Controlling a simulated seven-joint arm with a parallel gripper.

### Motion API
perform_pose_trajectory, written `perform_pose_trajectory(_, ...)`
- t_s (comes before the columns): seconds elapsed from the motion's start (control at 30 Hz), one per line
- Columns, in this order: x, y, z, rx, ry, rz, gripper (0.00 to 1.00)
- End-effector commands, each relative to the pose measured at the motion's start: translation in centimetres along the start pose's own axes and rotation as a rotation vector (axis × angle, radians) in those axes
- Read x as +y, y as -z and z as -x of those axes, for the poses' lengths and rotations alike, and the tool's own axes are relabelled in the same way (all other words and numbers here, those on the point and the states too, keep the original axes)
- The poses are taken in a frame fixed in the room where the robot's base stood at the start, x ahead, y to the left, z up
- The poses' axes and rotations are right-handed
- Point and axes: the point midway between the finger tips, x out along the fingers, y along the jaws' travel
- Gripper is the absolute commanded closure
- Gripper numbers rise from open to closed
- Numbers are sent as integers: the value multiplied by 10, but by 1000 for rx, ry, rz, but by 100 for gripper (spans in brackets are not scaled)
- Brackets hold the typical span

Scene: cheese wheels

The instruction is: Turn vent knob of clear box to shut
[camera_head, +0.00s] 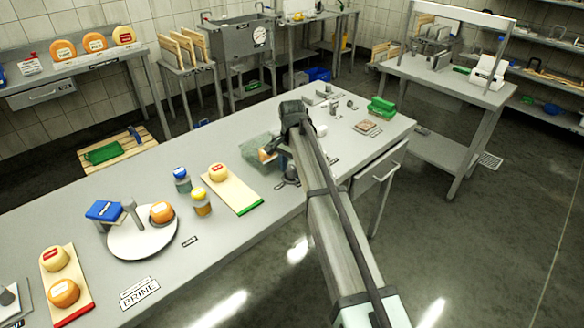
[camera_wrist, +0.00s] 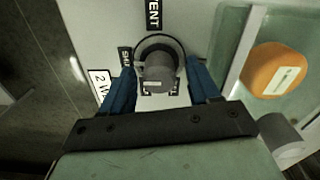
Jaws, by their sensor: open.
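The clear box (camera_head: 262,148) stands on the long grey table, partly behind my arm. In the wrist view its greenish clear wall (camera_wrist: 235,60) is at the right, with an orange cheese wheel (camera_wrist: 273,78) inside. The vent knob (camera_wrist: 157,68) is a grey round knob in a dark ring, beside a black VENT label (camera_wrist: 153,14). A partly hidden label (camera_wrist: 125,60) is left of the knob. My gripper (camera_wrist: 161,88) is open, with one blue finger on each side of the knob. I cannot tell whether the fingers touch it.
A board with a cheese wheel (camera_head: 219,172), jars (camera_head: 202,203) and a white round plate (camera_head: 120,245) stand left on the table. Green trays (camera_head: 381,107) and small metal pieces are beyond my arm. A white label (camera_wrist: 102,82) is near the left finger.

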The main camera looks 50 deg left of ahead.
Motion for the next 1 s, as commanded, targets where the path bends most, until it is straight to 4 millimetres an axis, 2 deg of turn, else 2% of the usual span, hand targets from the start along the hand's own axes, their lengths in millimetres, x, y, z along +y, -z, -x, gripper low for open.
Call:
perform_pose_trajectory(0.17, 0, 0, 3, 0, 0, 0, 39)
perform_pose_trajectory(0.27, 0, 0, 11, 1, 1, 0, 39)
perform_pose_trajectory(0.8, -1, 1, 108, 1, 1, 0, 39)
perform_pose_trajectory(1.0, 0, 0, 130, 1, 1, 0, 39)
